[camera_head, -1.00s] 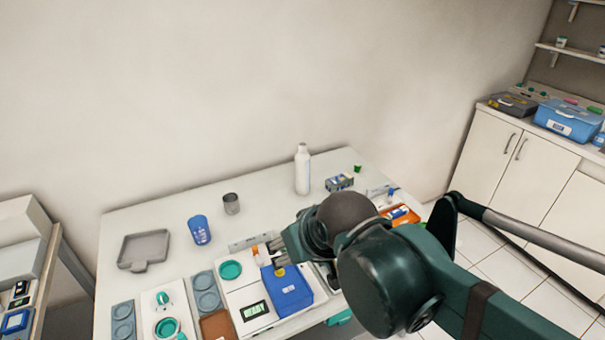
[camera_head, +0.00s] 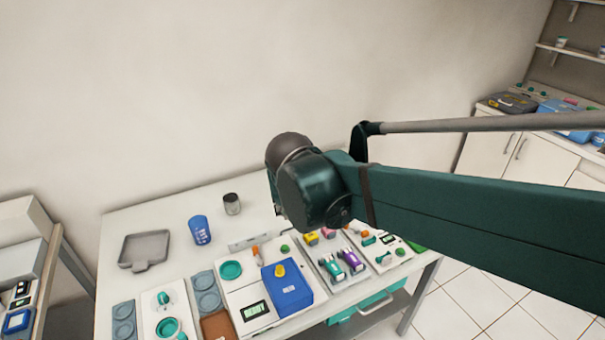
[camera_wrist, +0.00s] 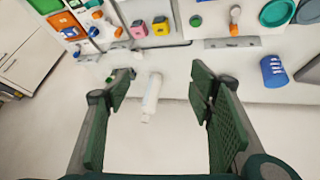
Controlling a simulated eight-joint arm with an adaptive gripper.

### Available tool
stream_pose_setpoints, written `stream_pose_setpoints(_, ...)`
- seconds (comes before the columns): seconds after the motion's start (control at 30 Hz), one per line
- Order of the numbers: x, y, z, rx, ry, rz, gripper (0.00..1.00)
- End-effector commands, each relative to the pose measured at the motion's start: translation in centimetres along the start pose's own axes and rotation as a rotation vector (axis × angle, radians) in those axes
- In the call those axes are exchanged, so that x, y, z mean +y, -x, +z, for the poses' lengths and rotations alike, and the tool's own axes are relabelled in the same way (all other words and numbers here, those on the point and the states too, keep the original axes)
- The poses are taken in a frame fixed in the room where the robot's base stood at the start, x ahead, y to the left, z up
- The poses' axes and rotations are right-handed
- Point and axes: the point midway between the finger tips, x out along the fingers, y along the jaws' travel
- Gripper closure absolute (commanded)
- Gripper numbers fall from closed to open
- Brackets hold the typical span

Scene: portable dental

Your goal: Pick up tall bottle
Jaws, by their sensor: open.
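The tall bottle (camera_wrist: 152,98) is white and shows in the wrist view between my two fingers, closer to the left finger in the picture. It appears beyond the fingertips, and I cannot tell how far; nothing grips it. My gripper (camera_wrist: 162,90) is open and empty, with green pads on both fingers. In the head view my arm hides both the bottle and the gripper.
A blue cup (camera_head: 200,230), a grey metal cup (camera_head: 232,204) and a grey tray (camera_head: 145,250) stand on the left of the white table. A blue box (camera_head: 287,288) and several small tools line its front. A wall rises behind.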

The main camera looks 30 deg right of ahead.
Motion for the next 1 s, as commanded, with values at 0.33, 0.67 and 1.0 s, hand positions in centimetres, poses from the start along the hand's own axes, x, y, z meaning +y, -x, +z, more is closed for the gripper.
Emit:
stream_pose_setpoints(0.33, 1.1, -3.1, -4.9, 0.005, -0.068, 0.132, 0.47)
stream_pose_setpoints(0.67, 1.8, -6.3, -9.1, 0.029, -0.141, 0.258, 0.47)
stream_pose_setpoints(1.0, 2.2, -9.8, -13.2, 0.075, -0.219, 0.387, 0.47)
